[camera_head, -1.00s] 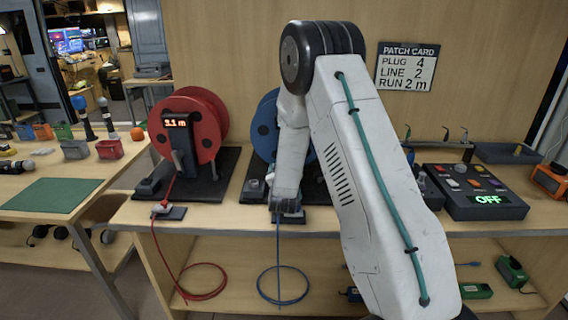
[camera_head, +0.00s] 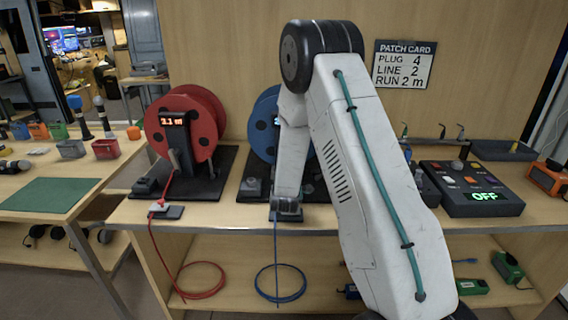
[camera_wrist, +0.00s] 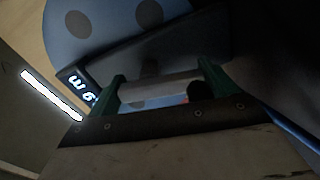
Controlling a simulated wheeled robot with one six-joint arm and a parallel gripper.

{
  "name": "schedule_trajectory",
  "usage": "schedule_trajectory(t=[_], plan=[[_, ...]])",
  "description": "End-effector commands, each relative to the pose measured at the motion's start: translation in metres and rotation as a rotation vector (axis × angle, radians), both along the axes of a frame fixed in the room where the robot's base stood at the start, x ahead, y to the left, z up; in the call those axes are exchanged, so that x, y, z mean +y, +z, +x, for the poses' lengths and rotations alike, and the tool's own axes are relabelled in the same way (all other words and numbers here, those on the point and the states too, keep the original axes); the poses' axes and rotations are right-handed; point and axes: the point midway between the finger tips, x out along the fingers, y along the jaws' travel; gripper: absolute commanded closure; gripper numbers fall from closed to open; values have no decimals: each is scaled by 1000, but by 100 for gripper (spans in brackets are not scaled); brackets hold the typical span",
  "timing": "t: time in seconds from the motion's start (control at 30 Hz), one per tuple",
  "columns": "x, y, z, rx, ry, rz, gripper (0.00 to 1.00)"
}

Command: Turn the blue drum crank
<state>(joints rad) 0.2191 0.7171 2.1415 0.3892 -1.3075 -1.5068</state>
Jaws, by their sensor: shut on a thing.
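The blue drum (camera_head: 264,132) stands on its dark base on the bench, partly hidden behind my arm. In the wrist view the blue drum (camera_wrist: 80,28) shows as a disc with dark round spots, beside a dark bar and a small lit display (camera_wrist: 80,88). My gripper (camera_wrist: 162,84) has its two green fingers on either side of a pale cylindrical piece, which looks like the crank handle (camera_wrist: 158,91), and is shut on it. In the head view my arm hides the crank and most of the fingers.
A red drum (camera_head: 186,128) with a lit display stands to the left. A control box (camera_head: 470,190) reading OFF sits at the right. A blue cable (camera_head: 279,285) hangs below the bench edge under my wrist. A patch card (camera_head: 404,64) is on the back wall.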

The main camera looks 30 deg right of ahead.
Motion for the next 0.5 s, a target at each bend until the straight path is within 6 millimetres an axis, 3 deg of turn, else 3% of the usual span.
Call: schedule_trajectory(t=[0.5], plan=[[-2,1,-1,108,1,-164,38]])
